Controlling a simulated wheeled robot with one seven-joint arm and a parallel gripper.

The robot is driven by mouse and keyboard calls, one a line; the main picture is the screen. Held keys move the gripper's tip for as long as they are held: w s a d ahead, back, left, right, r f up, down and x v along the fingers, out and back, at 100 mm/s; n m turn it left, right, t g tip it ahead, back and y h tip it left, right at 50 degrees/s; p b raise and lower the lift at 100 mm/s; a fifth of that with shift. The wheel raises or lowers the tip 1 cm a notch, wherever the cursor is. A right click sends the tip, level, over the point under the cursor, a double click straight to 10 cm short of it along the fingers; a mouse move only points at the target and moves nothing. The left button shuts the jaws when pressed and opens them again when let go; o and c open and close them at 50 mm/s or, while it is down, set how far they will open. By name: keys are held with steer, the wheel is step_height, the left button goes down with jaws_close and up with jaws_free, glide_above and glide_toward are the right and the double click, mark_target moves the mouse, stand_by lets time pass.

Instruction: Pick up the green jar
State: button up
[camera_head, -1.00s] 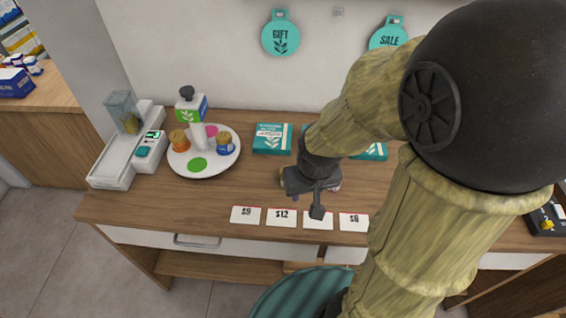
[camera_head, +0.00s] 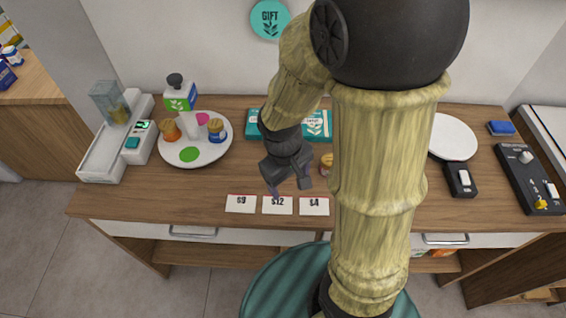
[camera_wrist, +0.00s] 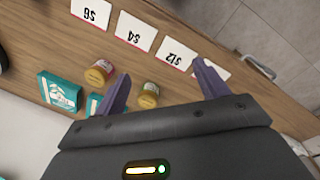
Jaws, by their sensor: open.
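My gripper (camera_head: 289,188) is open and empty, above the counter behind the price cards. In the wrist view, its two fingers (camera_wrist: 163,70) point down at the counter. A small gold-lidded jar (camera_wrist: 149,95) stands between the fingers in that view, nearer the left one; its body colour is hard to tell. It is hidden behind my gripper in the head view. A second gold-lidded jar (camera_wrist: 100,72) with a reddish body stands just outside the left finger; it also shows in the head view (camera_head: 327,163). No jar is plainly green.
Teal boxes (camera_head: 318,125) stand at the back. Price cards (camera_head: 240,204) line the front edge.

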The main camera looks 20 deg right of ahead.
steer(key=w+a+f+n+t+h, duration=0.2)
steer(key=a+n+h, duration=0.1)
steer(key=n, duration=0.3)
steer(key=w+a+f+n+t+h+p, duration=0.1)
steer(key=w+a+f+n+t+h, duration=0.1)
steer(key=n, duration=0.4)
steer(key=w+a+f+n+t+h, duration=0.2)
steer(key=w+a+f+n+h, duration=0.1)
steer(key=n, duration=0.4)
steer(key=shift+w+a+f+h, duration=0.1)
steer(key=shift+w+a+h, duration=0.3)
steer(key=shift+a+h, duration=0.3)
steer(key=shift+w+a+h, duration=0.35)
steer(key=shift+a+h, duration=0.2)
steer(key=shift+h, duration=0.15)
steer(key=shift+d, duration=0.1)
steer(key=p+x, duration=0.3)
steer(key=x, duration=0.8)
steer(key=shift+d+f, duration=0.15)
steer(key=shift+d, duration=0.05)
steer(key=shift+w+d+f, duration=0.2)
steer(key=shift+d, duration=0.05)
